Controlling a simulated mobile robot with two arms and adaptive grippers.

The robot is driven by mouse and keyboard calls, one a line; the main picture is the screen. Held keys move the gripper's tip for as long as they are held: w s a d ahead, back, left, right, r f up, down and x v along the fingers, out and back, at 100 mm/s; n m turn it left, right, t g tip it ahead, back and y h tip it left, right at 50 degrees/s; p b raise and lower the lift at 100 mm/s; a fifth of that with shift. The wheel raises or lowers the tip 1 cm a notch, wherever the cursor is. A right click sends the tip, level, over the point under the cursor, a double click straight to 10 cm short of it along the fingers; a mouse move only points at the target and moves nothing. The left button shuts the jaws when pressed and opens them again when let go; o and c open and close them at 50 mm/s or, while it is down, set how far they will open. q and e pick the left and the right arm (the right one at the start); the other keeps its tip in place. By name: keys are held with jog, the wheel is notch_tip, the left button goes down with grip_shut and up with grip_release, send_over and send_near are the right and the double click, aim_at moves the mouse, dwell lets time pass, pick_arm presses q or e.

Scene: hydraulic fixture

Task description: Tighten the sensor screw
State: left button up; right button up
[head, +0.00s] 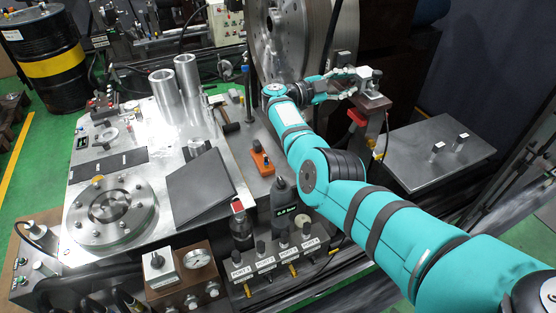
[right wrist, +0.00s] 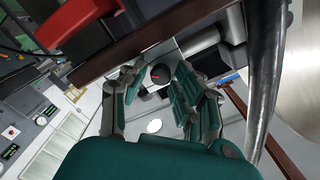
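My right gripper (head: 345,82) reaches over the bench to a small metal sensor block (head: 372,86) on top of a post. In the right wrist view the two finger groups of my right gripper (right wrist: 158,80) are spread apart. A round black knob with a red mark (right wrist: 160,73), perhaps the sensor screw, shows between the fingertips. I cannot tell whether the fingers touch it. In the head view the screw is not clearly distinguishable beside the fingers. My left gripper is not in view.
A big metal disc (head: 285,40) stands just behind the gripper. A bare metal plate with two small knobs (head: 430,150) lies to the right. The fixture bench (head: 185,130) at left carries twin cylinders (head: 176,88) and a round flange (head: 110,210). A grey bottle (head: 284,205) stands in front.

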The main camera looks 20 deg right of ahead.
jog(key=shift+r+n+p, duration=0.25)
jog(key=shift+n+p, duration=0.25)
jog(key=shift+n, duration=0.4)
jog(key=s+a+f+b, duration=0.1)
jog(key=a+b, duration=0.6)
jog(key=a, duration=1.1)
jog(key=w+d+f+n+t, duration=0.5)
jog(key=d+n+t, duration=0.1)
jog(key=t, duration=0.6)
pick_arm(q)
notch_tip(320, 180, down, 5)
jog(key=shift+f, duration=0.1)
pick_arm(e)
jog(key=s+a+f+n+t+y, duration=0.1)
jog(key=s+a+f+n+y, duration=0.2)
jog(key=f+n+y, duration=0.2)
jog(key=s+a+f+n+t+y, duration=0.1)
jog(key=s+a+f+n+y, duration=0.2)
jog(key=f+n+y, duration=0.3)
jog(key=s+a+f+n+t+y, duration=0.1)
jog(key=s+a+f+n+y, duration=0.2)
jog(key=f+n+y, duration=0.3)
jog(key=shift+s+a+y, duration=0.2)
jog(key=shift+a+y, duration=0.25)
jog(key=shift+y, duration=0.65)
jog(key=shift+f, duration=0.1)
